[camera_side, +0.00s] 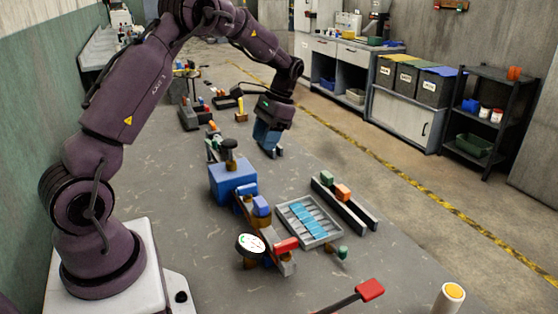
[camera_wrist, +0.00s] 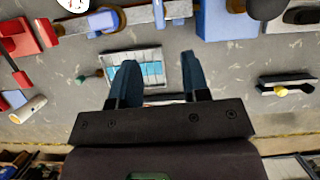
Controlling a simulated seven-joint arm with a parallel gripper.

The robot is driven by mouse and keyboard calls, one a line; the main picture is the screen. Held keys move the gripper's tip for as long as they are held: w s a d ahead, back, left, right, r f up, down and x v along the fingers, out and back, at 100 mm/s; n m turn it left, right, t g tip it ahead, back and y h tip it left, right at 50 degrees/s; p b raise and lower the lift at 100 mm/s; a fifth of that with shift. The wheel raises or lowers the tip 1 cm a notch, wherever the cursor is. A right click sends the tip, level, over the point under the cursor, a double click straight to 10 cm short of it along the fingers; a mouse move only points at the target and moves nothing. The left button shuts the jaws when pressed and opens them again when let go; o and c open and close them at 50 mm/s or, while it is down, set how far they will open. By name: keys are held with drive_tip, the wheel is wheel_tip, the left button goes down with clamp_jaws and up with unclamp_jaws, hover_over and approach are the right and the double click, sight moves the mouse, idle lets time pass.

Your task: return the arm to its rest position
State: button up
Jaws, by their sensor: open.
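My gripper (camera_side: 269,146) hangs from my raised, bent arm, pointing down over the middle of the grey table (camera_side: 190,255) in the side view. In the wrist view my gripper (camera_wrist: 160,62) shows two blue fingers spread apart. Nothing is held between them. A grey slotted tray (camera_side: 333,236) with light blue pieces lies nearer the side camera than my gripper. The tray (camera_wrist: 157,54) also shows beyond the fingers in the wrist view. The exact height of the fingertips above the table is hard to tell.
A blue box (camera_side: 232,182) with a dark knob stands left of my gripper. A rail assembly (camera_side: 287,266) with a white dial (camera_side: 250,245) runs toward the camera. A rail holder (camera_side: 345,207) carries green and orange blocks. A red-ended lever (camera_side: 370,289) and yellow-topped post (camera_side: 449,298) stand in front.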

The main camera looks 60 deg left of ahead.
drive_tip(key=s+d+r+t, duration=0.5)
drive_tip(key=s+d+r, duration=0.2)
drive_tip(key=d, duration=0.3)
drive_tip(key=s+d+r+t, duration=0.5)
drive_tip(key=s+d+r, duration=0.2)
drive_tip(key=s+d, duration=0.3)
drive_tip(key=shift+s+d+r+m, duration=0.2)
drive_tip(key=shift+d+m, duration=0.1)
drive_tip(key=shift+d, duration=0.25)
